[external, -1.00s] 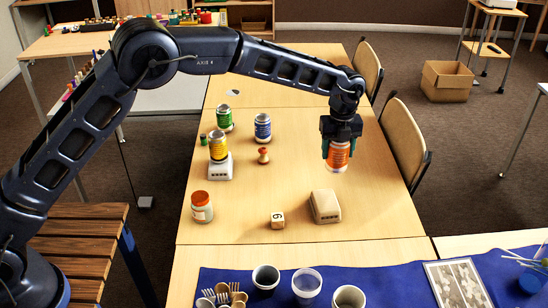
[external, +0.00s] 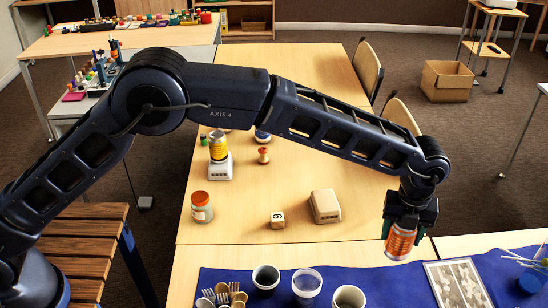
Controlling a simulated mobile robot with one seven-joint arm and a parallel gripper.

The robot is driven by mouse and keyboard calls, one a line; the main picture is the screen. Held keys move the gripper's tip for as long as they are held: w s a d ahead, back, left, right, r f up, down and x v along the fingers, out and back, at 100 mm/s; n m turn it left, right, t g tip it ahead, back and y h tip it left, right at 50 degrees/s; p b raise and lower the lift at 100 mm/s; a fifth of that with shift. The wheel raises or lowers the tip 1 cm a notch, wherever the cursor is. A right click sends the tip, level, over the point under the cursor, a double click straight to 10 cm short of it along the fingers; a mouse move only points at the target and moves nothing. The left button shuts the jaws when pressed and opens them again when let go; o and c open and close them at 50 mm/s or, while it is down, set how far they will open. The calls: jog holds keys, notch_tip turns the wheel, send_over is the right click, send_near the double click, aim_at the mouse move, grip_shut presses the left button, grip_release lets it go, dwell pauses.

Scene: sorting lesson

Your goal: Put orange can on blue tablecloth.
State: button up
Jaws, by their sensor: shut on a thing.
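My gripper (external: 404,233) is shut on the orange can (external: 399,242) and holds it slightly tilted in the external view. The can looks to be in the air near the back edge of the blue tablecloth (external: 330,272); its exact height over the cloth is hard to tell. The tablecloth lies along the near table at the bottom of the picture.
Several cups (external: 307,285) and a bunch of cutlery (external: 222,296) stand on the cloth's left part. A printed sheet (external: 459,286) lies to its right.

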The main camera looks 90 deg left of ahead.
notch_tip(320, 180, down, 20)
dwell(0.7)
jog(key=shift+f, duration=0.1)
jog(key=o, duration=0.9)
jog(key=shift+o, duration=0.2)
